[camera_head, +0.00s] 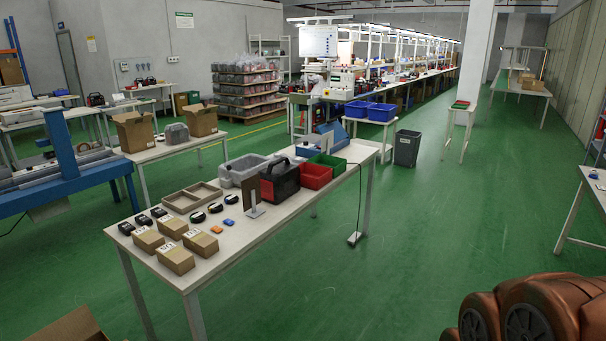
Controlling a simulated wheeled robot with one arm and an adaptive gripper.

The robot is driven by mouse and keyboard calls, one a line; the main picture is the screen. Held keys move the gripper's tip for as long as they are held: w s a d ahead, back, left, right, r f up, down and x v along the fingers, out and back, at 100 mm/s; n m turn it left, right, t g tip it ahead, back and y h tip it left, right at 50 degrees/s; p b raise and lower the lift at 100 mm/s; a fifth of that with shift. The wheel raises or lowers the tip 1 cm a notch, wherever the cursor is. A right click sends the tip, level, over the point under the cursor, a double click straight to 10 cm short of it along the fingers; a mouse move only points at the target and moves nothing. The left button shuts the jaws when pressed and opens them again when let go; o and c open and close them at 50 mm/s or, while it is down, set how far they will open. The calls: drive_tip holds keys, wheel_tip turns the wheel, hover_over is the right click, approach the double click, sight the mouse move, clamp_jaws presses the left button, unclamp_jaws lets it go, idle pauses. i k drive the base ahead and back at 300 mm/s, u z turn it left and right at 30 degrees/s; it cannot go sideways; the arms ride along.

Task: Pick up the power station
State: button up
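A power station (281,182), a dark box with red sides and a black carry handle on top, stands upright on the long white table in the middle of the view. A small upright plate on a stand (254,196) is in front of its left part and hides a little of it. Its handle looks free. My gripper is not in view. Only copper-brown rounded parts, which seem to be my arm, show at the bottom right, well apart from the table.
A red bin (315,176) is close right of the power station; a grey bin (242,169) is behind left. Several cardboard boxes (175,259) and small devices cover the table's near left end. Green floor (430,240) right of the table is open. A dark waste bin (407,148) stands farther back.

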sight(280, 180)
drive_tip(key=i, duration=3.4)
drive_tip(key=u, duration=2.55)
